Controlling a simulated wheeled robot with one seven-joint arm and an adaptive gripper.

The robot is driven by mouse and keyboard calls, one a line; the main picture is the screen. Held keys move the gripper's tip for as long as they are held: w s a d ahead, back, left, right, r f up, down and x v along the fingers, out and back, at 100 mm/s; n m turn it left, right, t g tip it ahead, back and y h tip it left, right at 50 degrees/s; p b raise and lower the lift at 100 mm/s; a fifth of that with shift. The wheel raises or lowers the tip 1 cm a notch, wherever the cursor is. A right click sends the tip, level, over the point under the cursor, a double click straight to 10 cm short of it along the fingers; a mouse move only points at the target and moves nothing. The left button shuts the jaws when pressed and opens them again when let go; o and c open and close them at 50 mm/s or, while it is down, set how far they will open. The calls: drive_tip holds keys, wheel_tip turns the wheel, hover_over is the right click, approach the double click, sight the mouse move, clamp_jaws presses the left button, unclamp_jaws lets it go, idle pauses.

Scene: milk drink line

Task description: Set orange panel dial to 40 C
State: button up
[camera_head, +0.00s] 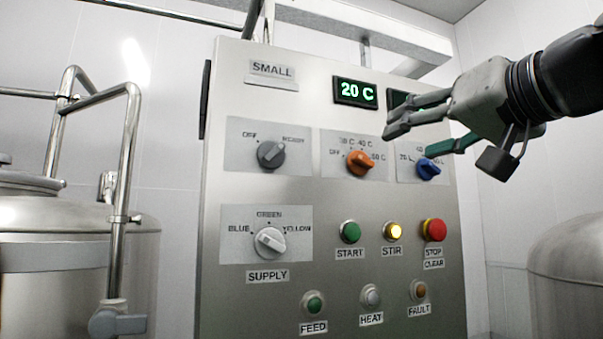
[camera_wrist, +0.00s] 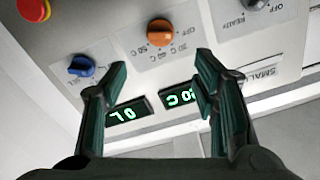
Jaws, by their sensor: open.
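The orange dial (camera_head: 360,162) sits in the upper middle of the steel control panel (camera_head: 225,215), on a pale plate with OFF and temperature marks. Which mark it points at is hard to tell. The green display (camera_head: 356,92) above it reads 20 C. My gripper (camera_head: 410,140) is open and empty, in front of the panel's upper right, to the right of the dial. In the wrist view the dial (camera_wrist: 159,32) shows beyond and between the spread fingertips (camera_wrist: 160,75), apart from them. My fingers partly cover a second display (camera_head: 398,98).
A blue dial (camera_head: 428,169) is right of the orange one, close behind my lower finger. A grey dial (camera_head: 270,153) is to its left. Below are a white supply dial (camera_head: 269,241), a green start button (camera_head: 349,232), a lit stir button (camera_head: 392,231) and a red stop button (camera_head: 433,229).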

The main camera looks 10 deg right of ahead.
sight(367, 158)
drive_tip(key=w, duration=0.4)
drive_tip(key=w+a, duration=0.1)
drive_tip(key=w, duration=0.3)
drive_tip(key=w+a, duration=0.1)
drive_tip(key=w, duration=0.3)
drive_tip(key=shift+w+f+p, duration=0.1)
drive_tip(key=shift+w+p, duration=0.2)
drive_tip(key=c, duration=1.1)
